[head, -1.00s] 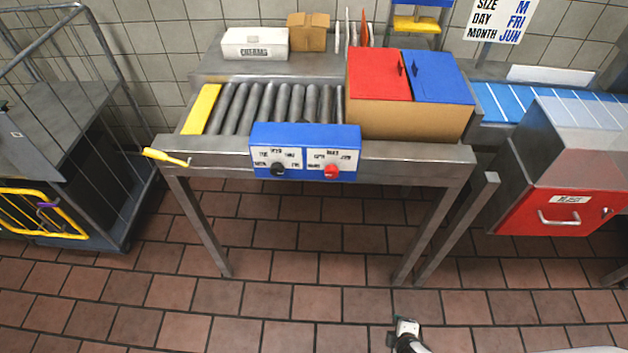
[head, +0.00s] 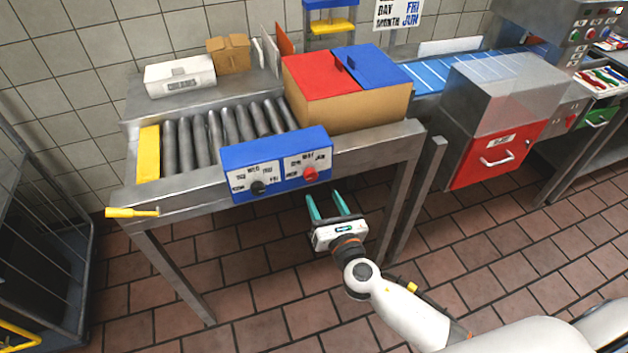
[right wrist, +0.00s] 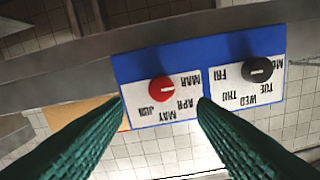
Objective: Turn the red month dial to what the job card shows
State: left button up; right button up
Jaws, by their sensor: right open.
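The red month dial (head: 310,174) sits on the right half of the blue control box (head: 275,150), on the front rail of the roller table. The right wrist view shows the dial (right wrist: 161,89) upside down, with MAR, APR, MAY and JUN around it. I cannot tell which month its white mark points to. The job card (head: 398,12) at the top reads FRI for day and JUN for month; its top is cut off. My right gripper (head: 328,207) is open and empty, below and in front of the box, apart from the dial. My left gripper is out of view.
A black day dial (head: 258,187) is left of the red one. A yellow handle (head: 132,212) sticks out at the table's left end. A carton with red and blue flaps (head: 350,105) stands on the table. A metal table leg (head: 405,205) is right of my gripper.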

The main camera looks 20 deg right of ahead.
aim_at(312, 178)
jog(key=w, duration=0.6)
jog(key=shift+w+a, duration=0.25)
jog(key=shift+w, duration=0.1)
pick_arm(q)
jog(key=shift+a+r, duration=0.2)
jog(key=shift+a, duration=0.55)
pick_arm(e)
jog(key=c, duration=1)
